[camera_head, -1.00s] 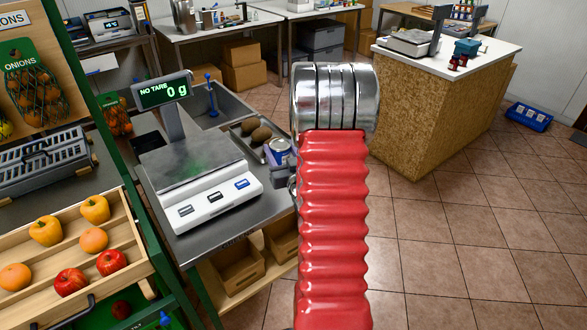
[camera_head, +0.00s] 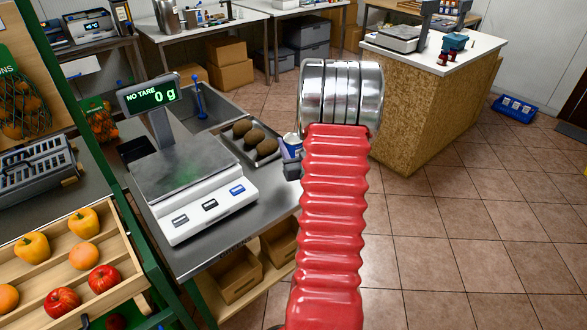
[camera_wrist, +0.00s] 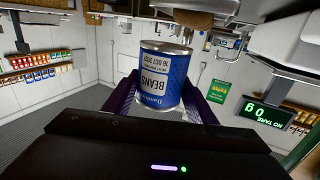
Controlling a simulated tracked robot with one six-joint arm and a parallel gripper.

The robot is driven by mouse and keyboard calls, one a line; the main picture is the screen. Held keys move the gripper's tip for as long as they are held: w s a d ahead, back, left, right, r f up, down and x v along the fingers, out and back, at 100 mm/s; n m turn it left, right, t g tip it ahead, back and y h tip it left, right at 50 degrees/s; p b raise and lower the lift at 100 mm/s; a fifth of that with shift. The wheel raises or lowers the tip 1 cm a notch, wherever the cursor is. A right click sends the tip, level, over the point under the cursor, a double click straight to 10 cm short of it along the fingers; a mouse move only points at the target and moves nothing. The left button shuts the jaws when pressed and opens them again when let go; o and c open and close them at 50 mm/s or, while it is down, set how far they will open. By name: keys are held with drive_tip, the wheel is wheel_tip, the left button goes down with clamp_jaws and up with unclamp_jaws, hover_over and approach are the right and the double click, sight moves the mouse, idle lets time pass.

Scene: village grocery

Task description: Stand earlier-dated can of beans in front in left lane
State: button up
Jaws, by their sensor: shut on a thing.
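The can of beans (camera_wrist: 163,75) has a blue and white label and a metal rim. It is in my gripper (camera_wrist: 160,97), whose purple fingers close on its two sides in the wrist view. That view is upside down. The label reads BEANS with a date line that seems to say OCT, its year too small to read surely. In the head view a small part of the can (camera_head: 293,140) shows at the left edge of my red arm, which hides most of it and the gripper. No second can of beans and no shelf lane can be made out.
A scale (camera_head: 190,190) reading 0 g stands on the steel counter. Behind it are a sink (camera_head: 205,108) and a tray (camera_head: 240,148) with several brown round items. A produce rack (camera_head: 85,270) is at the left.

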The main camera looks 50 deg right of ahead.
sight(294, 154)
drive_tip(key=shift+f, duration=2.1)
drive_tip(key=shift+f, duration=2.05)
drive_tip(key=shift+f, duration=0.1)
drive_tip(key=o, duration=1.2)
drive_tip(key=shift+o, duration=0.2)
drive_tip(key=shift+s, duration=0.1)
drive_tip(key=v, duration=1.2)
